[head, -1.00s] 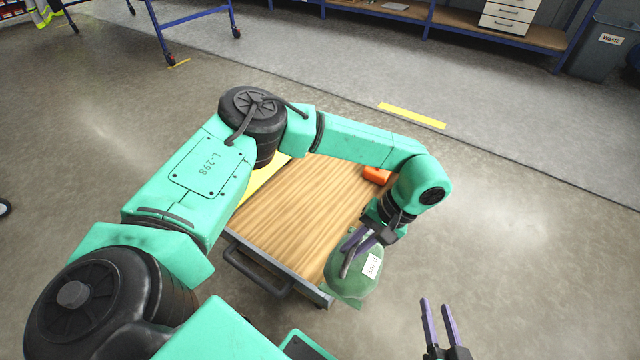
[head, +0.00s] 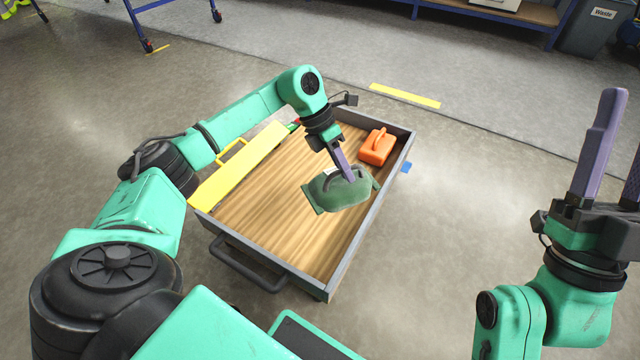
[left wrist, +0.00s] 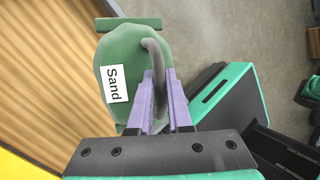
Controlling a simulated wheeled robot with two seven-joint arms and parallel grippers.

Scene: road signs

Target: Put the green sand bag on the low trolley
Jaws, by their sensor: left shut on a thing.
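The green sand bag (head: 343,192) hangs from my left gripper (head: 346,176) over the wooden deck of the low trolley (head: 262,213). In the left wrist view the bag (left wrist: 128,62) shows its white "Sand" label, and the purple fingers of my left gripper (left wrist: 160,92) are shut on its dark handle. I cannot tell whether the bag touches the deck. My right gripper (head: 612,160) is at the right, well away from the trolley, with its two purple fingers apart and nothing between them.
An orange block with a handle (head: 378,147) sits at the trolley's far right corner. A yellow item with a handle (head: 238,165) lies along its left side. The trolley has a raised grey rim and a dark push handle (head: 247,264) at the near end. Bare deck lies around the bag.

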